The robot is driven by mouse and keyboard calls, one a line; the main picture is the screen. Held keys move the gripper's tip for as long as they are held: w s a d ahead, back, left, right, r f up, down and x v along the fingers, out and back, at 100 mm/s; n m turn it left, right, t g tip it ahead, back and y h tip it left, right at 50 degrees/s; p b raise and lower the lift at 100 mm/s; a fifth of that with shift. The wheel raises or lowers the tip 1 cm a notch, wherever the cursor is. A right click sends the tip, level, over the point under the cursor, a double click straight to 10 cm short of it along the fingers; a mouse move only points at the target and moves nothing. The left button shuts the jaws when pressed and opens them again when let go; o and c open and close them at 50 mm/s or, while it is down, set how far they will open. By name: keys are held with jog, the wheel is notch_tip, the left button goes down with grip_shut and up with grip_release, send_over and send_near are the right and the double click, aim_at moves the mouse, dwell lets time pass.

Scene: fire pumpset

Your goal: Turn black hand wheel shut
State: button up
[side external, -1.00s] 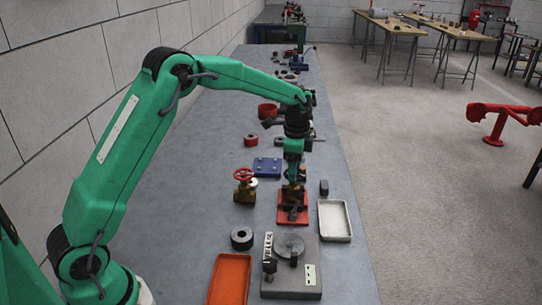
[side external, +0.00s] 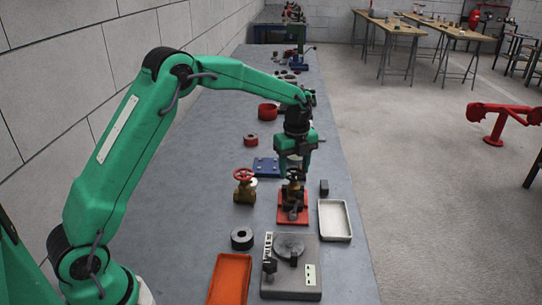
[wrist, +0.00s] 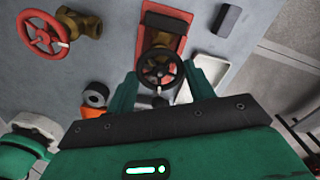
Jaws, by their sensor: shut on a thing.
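The black hand wheel (wrist: 161,68) sits on a brass valve (wrist: 158,40) fixed to a red base plate (wrist: 179,17). My gripper (side external: 295,170) points down from above and is shut on the wheel. In the wrist view one finger of my gripper (wrist: 163,75) lies on each side of the wheel's rim. The exact contact on the rim is too small to make out.
A second brass valve with a red hand wheel (side external: 243,175) stands close on the left. A white tray (side external: 334,219) lies at the right, a small dark block (side external: 324,187) behind it. A blue plate (side external: 266,167), a black ring (side external: 242,238) and an orange tray (side external: 229,278) are nearby.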

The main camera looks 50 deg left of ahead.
jog(key=shift+m, duration=1.1)
jog(key=o, duration=1)
jog(key=shift+r, duration=0.1)
jog(key=shift+r, duration=3.8)
jog(key=shift+r, duration=0.15)
